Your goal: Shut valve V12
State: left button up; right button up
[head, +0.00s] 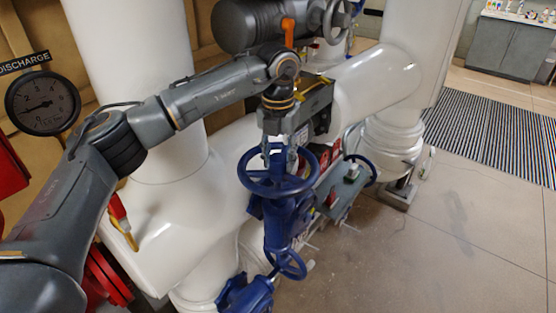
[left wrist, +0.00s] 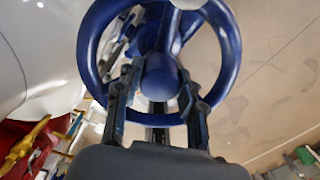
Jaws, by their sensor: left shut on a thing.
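A blue handwheel (head: 262,186) lies roughly level on top of a blue valve body (head: 282,218) in front of the white pipes. No V12 tag can be read on it. My left gripper (head: 279,155) points down onto this wheel from above and is shut on it. In the left wrist view the wheel's rim (left wrist: 88,50) fills the top, and the two fingers of my left gripper (left wrist: 160,82) stand either side of the hub. The exact contact points are hard to tell. My right gripper is not in view.
Smaller blue handwheels sit below (head: 290,264) and to the right (head: 359,169). Thick white pipes (head: 375,80) stand behind and beside the valve. A discharge gauge (head: 42,103) is at the left. Open floor (head: 460,220) lies to the right, with a striped mat (head: 490,130).

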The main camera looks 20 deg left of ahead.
pick_arm(q)
jog(key=m, duration=0.2)
jog(key=f+m, duration=0.1)
jog(key=m, duration=0.1)
jog(key=shift+s+d+f, duration=0.1)
jog(key=shift+s, duration=0.2)
jog(key=m, duration=0.5)
jog(key=o, duration=1.3)
jog(key=shift+w, duration=0.15)
jog(key=shift+r, duration=0.2)
